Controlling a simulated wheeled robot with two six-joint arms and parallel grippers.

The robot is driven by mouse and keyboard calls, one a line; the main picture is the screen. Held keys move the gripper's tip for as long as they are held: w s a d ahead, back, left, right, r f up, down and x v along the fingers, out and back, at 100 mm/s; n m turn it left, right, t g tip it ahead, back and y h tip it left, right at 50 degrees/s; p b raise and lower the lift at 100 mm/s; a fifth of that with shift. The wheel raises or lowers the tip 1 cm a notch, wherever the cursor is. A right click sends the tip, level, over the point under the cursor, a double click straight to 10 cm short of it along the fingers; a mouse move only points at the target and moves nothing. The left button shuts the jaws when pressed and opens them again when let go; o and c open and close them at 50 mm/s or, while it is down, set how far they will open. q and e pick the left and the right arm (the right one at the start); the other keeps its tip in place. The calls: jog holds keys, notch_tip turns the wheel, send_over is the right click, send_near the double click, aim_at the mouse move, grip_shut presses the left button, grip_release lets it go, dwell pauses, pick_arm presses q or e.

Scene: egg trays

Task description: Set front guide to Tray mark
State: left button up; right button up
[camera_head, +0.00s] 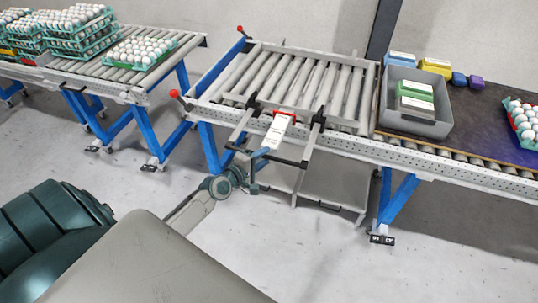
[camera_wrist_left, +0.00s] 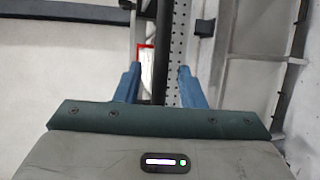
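The front guide (camera_head: 290,161) appears to be the dark bar on two rods in front of the roller conveyor (camera_head: 300,80). A dark bar (camera_wrist_left: 160,50), likely the guide's, runs between my left gripper's fingers in the left wrist view. My left gripper (camera_head: 259,168) is beside the guide's left part. In the wrist view its blue fingers (camera_wrist_left: 160,78) are apart, with gaps to the bar. A white card with a red top (camera_head: 279,131), possibly the Tray mark, hangs at the conveyor's front; part of it shows in the wrist view (camera_wrist_left: 146,66). Its print is unreadable.
A grey bin (camera_head: 437,128) with green-and-white boxes stands on the conveyor to the right. An egg tray (camera_head: 520,128) is at the far right. Stacked egg trays (camera_head: 82,45) stand on the left conveyor. Red-knobbed levers (camera_head: 174,93) stick out at the middle conveyor's left.

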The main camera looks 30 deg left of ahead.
pick_arm(q)
jog(key=shift+x, duration=1.65)
jog(key=shift+f, duration=0.1)
grip_shut()
